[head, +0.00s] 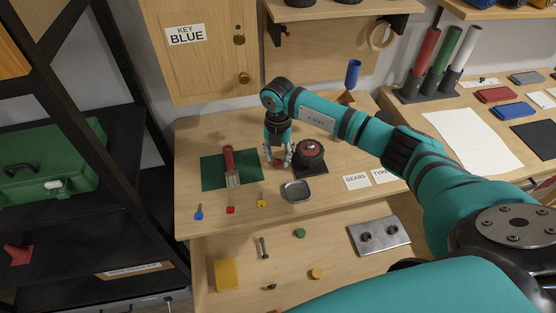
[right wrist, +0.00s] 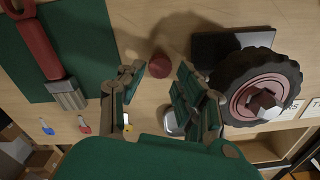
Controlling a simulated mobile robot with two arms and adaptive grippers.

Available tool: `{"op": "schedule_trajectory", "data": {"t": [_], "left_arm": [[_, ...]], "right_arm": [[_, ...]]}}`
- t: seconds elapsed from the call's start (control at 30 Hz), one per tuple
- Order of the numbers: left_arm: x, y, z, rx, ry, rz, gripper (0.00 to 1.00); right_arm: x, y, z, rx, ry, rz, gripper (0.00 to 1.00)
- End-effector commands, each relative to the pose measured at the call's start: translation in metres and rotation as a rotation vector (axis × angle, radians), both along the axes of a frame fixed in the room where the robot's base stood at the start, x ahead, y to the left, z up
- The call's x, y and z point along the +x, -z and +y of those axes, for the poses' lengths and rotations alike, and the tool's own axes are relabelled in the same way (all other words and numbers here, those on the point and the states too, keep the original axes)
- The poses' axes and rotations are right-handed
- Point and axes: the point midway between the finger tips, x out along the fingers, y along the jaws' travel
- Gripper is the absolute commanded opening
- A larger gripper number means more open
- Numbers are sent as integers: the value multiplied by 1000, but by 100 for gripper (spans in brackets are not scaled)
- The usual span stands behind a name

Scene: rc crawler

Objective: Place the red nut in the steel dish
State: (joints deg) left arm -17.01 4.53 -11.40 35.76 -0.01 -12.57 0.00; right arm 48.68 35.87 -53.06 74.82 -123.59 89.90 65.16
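The red nut (right wrist: 160,66) lies on the wooden bench, in the gap between my right gripper's fingertips (right wrist: 157,78) in the right wrist view. The fingers are spread, with space on both sides of the nut. In the head view my right gripper (head: 278,158) points down at the bench, and a bit of the red nut (head: 279,164) shows between its fingers. The steel dish (head: 296,192) is a small, empty grey tray nearer the bench's front edge; in the right wrist view the dish (right wrist: 170,122) is mostly hidden by a finger. My left gripper is not in view.
A wheel (head: 310,151) with a red hub stands on a dark base close right of the gripper. A red-handled brush (head: 229,163) lies on a green mat (head: 208,170) to the left. Blue, red and yellow keys lie in front. An open drawer with small parts is below.

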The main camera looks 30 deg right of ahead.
Motion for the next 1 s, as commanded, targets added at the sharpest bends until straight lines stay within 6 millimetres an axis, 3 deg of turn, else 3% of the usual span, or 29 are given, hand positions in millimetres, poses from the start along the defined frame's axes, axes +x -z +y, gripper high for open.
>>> {"op": "schedule_trajectory", "data": {"t": [0.2,0.43,0.57,0.67,1.0], "left_arm": [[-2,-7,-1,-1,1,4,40],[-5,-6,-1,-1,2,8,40],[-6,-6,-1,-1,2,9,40],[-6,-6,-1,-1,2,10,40],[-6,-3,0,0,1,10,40]], "right_arm": [[0,21,0,1,0,-1,34],[1,23,0,0,0,-1,34],[1,23,0,0,0,-1,17],[1,23,0,0,0,-1,11],[1,18,0,0,-1,-3,11]]}}
